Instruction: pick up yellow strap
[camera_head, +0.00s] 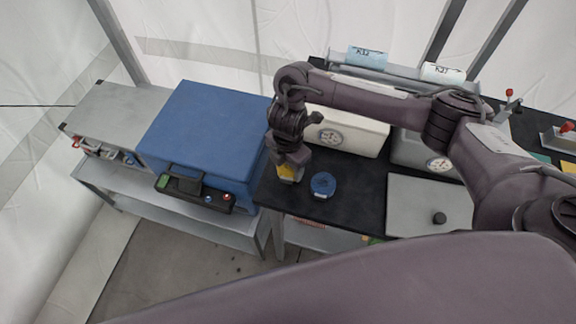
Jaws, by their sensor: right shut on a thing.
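A small piece of the yellow strap (285,170) shows at the jaws of my right gripper (289,176). The gripper points down over the left part of the black table top and is shut on the strap. Most of the strap is hidden by the jaws, and I cannot tell whether it touches the table. My left gripper is not in view.
A round blue object (323,185) sits just right of the gripper. A blue box (205,135) with a control panel (190,192) stands to the left. A white gauge unit (352,137) is behind. A grey plate (415,205) with a black knob lies to the right.

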